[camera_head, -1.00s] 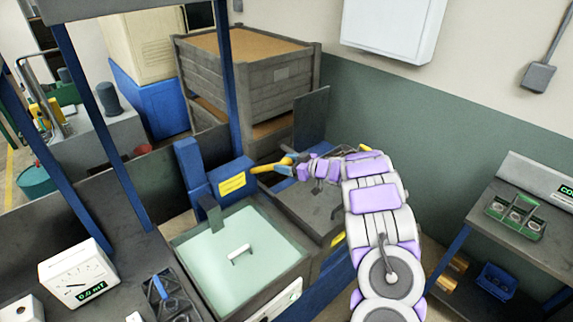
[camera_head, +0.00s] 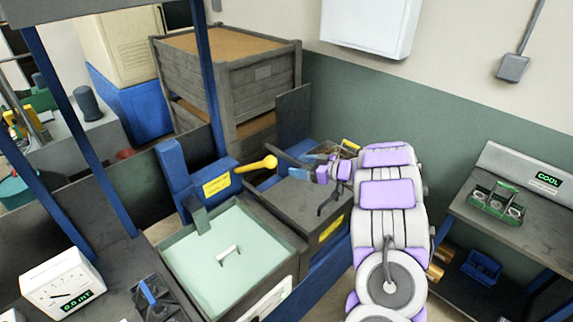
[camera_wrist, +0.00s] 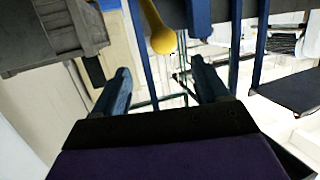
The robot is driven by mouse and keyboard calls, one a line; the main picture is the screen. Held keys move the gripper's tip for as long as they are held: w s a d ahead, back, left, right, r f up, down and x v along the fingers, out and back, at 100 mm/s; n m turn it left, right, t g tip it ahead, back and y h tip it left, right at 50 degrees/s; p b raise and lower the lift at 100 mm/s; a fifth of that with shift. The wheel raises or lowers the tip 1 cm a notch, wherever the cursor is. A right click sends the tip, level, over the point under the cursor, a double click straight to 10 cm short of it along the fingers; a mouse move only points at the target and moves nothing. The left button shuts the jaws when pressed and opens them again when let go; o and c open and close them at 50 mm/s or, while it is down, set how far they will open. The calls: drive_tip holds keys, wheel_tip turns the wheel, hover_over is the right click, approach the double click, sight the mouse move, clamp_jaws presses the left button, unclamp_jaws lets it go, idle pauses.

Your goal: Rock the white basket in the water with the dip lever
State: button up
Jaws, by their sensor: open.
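The dip lever (camera_head: 258,164) is a yellow bar with a round knob, sticking out to the right of a blue post with a yellow label (camera_head: 216,187). The tank (camera_head: 172,250) in front of it holds pale green water. A small white handle (camera_head: 228,253) shows in the water, apparently the basket's; the rest of the basket cannot be made out. My gripper (camera_head: 318,158) is open and empty, to the right of the knob and apart from it. In the wrist view the lever (camera_wrist: 160,33) shows beyond and between the open fingers (camera_wrist: 163,80).
A grey-topped box (camera_head: 300,205) stands right of the tank, below my gripper. A large wooden crate (camera_head: 265,75) stands behind. A meter (camera_head: 62,285) sits at the left front, and a shelf with a green tray (camera_head: 497,205) stands at the right.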

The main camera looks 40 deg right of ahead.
drive_tip(key=v, duration=0.5)
idle(0.5)
